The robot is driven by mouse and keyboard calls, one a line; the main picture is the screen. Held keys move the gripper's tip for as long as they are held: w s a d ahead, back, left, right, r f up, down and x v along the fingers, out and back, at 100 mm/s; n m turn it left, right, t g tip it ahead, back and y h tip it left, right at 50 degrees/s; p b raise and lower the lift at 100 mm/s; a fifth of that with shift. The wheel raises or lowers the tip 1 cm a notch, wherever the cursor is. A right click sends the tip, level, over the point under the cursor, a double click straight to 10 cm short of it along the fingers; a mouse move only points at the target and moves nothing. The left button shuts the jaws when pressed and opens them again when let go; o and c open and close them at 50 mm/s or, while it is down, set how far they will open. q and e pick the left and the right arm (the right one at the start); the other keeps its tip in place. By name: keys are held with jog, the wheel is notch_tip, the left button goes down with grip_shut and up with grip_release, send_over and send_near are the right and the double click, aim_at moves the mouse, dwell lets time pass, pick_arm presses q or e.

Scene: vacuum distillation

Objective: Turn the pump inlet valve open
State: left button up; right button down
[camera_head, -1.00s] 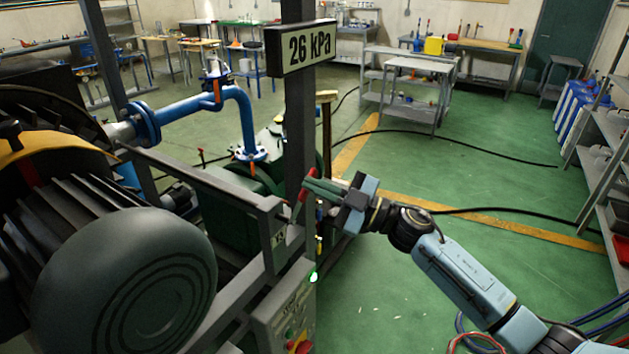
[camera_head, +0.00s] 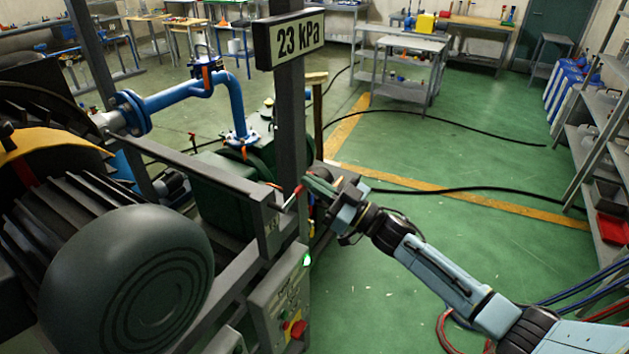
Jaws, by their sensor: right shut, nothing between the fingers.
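A small red-handled lever (camera_head: 294,197) sits low by the dark upright post, at the end of the grey frame rail; I take it for the valve handle, though no name is readable. My right gripper (camera_head: 310,184) is shut and empty, its fingertips right beside the lever. I cannot tell whether they touch it. The valve body is hidden behind the rail and post. A blue pipe (camera_head: 237,105) with an orange-marked fitting (camera_head: 206,76) runs down to the green pump (camera_head: 222,185) behind. My left gripper is out of view.
A display sign (camera_head: 290,40) on the post reads 23 kPa. A large grey motor (camera_head: 125,275) fills the lower left. A control box (camera_head: 280,305) with a green light and red button hangs below the rail. Green floor (camera_head: 400,310) is open on the right; black cables cross it.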

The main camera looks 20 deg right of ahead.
dwell(0.5)
notch_tip(320, 180, up, 4)
jog(key=p, duration=0.5)
jog(key=b+v, duration=0.3)
jog(key=v, duration=0.7)
